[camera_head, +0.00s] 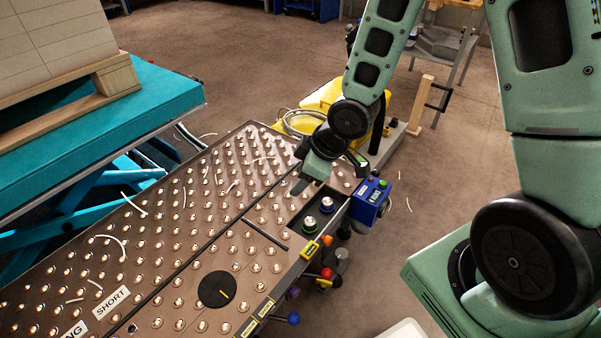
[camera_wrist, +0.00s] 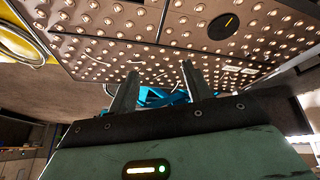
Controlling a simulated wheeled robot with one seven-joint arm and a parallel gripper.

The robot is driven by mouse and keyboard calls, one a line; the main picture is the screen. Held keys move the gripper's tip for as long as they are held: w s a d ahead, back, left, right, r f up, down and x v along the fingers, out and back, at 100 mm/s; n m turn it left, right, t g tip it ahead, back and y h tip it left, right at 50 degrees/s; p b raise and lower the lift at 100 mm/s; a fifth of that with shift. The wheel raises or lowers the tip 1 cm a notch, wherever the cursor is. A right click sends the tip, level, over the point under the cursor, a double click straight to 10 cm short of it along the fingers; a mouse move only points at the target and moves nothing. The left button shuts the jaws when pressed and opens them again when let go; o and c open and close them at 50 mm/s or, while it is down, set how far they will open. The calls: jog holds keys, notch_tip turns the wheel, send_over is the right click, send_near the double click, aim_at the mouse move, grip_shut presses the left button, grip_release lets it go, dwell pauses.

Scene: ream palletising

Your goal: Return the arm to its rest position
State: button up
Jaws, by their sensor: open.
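My gripper (camera_head: 299,187) is at the far right part of the ball-topped table (camera_head: 190,235) in the head view, over or just above its surface. In the wrist view the two fingers of my gripper (camera_wrist: 158,92) stand apart with nothing between them, so it is open and empty. My green arm comes down from the top of the head view to the gripper. The exact gap between the fingertips and the table cannot be told.
A teal lift table (camera_head: 160,95) bears a wooden pallet (camera_head: 70,112) with stacked boxes (camera_head: 50,40) at upper left. A blue button box (camera_head: 370,200) and coloured knobs line the table's right edge. A yellow case (camera_head: 325,97) stands behind. Open floor (camera_head: 240,50) lies beyond.

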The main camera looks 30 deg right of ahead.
jog(key=shift+r, duration=0.1)
jog(key=s+a+r+m+g+h, duration=0.15)
jog(key=s+a+r, duration=0.25)
jog(key=s+r, duration=0.45)
jog(key=s+a+r+m+g+h, duration=0.15)
jog(key=s+a+r, duration=0.35)
jog(key=s, duration=0.7)
notch_tip(320, 180, up, 22)
jog(key=g+p, duration=0.1)
jog(key=p, duration=2)
jog(key=shift+d+f, duration=0.25)
jog(key=shift+w, duration=0.1)
